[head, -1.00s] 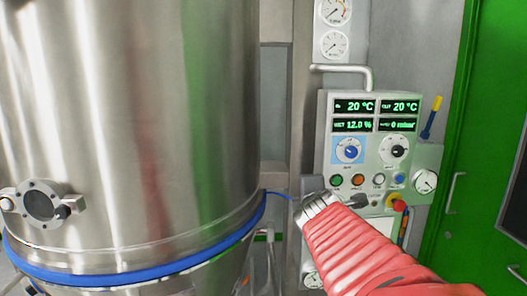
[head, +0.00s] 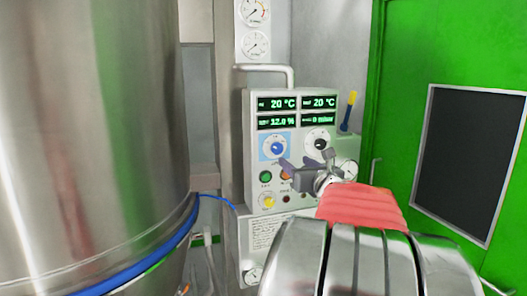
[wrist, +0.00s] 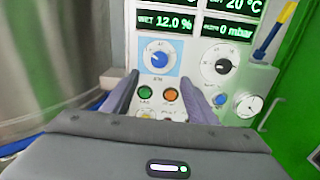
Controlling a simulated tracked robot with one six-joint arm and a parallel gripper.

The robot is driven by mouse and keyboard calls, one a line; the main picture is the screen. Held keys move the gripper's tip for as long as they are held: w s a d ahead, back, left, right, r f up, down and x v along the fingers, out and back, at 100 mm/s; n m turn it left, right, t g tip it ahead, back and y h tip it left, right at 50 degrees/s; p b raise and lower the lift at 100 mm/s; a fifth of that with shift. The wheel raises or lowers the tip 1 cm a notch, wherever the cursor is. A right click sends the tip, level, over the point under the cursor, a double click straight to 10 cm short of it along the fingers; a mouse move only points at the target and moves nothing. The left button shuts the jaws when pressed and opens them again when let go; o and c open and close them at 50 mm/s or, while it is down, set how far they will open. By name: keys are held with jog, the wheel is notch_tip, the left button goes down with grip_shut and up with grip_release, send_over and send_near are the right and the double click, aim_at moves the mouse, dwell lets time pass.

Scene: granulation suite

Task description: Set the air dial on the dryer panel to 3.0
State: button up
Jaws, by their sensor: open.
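The dryer panel (head: 252,150) is a pale box with four green displays. A blue dial (head: 278,147) on a light-blue plate is at its left; it also shows in the wrist view (wrist: 159,60), with a label below too blurred to read surely. Its exact setting is unclear. A black dial (head: 318,141) is to its right, also in the wrist view (wrist: 222,66). My gripper (head: 306,160) is open and empty in front of the panel, just below the dials. In the wrist view its fingers (wrist: 160,82) stand either side of the blue dial's lower area, apparently not touching it.
Green (wrist: 145,92) and orange (wrist: 171,95) buttons sit below the dials. A handle bar (head: 268,68) juts above the panel. A large steel vessel (head: 90,120) stands left, and a green door (head: 400,60) is right. A round gauge (wrist: 249,106) is at the panel's right.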

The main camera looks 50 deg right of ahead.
aim_at(279, 149)
jog(key=shift+w, duration=0.1)
jog(key=x, duration=1.3)
jog(key=shift+w+d, duration=0.2)
jog(key=c, duration=1.1)
jog(key=shift+d, duration=0.15)
jog(key=shift+o, duration=0.2)
